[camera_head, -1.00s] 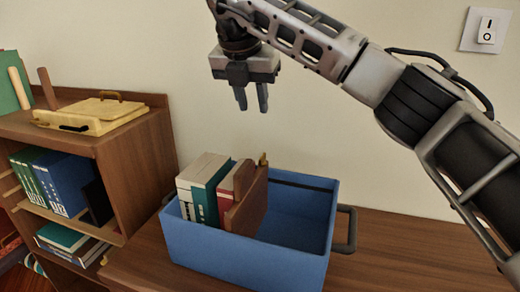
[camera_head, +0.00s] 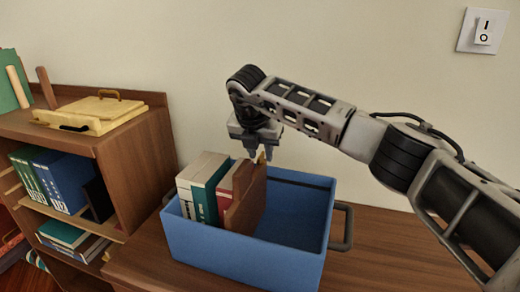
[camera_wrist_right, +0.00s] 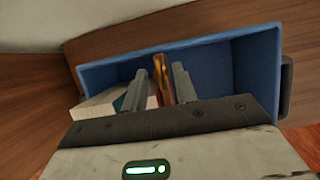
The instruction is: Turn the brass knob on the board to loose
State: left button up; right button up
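The brown wooden board (camera_head: 247,205) stands upright in the blue bin (camera_head: 245,262), at the right end of a row of books. A small brass knob (camera_head: 261,158) sits at its top edge. My right gripper (camera_head: 261,156) points down over the board, its fingertips on either side of the knob in the head view. In the right wrist view, the fingers (camera_wrist_right: 160,80) are open, with the brass knob (camera_wrist_right: 158,66) showing between them. I cannot tell whether either finger touches the knob. My left gripper is not in view.
Books (camera_head: 203,183) stand left of the board in the bin; the bin's right part is empty. A wooden shelf (camera_head: 140,150) with books and a yellow box (camera_head: 92,113) stands at left. A wall switch (camera_head: 483,31) is at upper right.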

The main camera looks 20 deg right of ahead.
grip_shut()
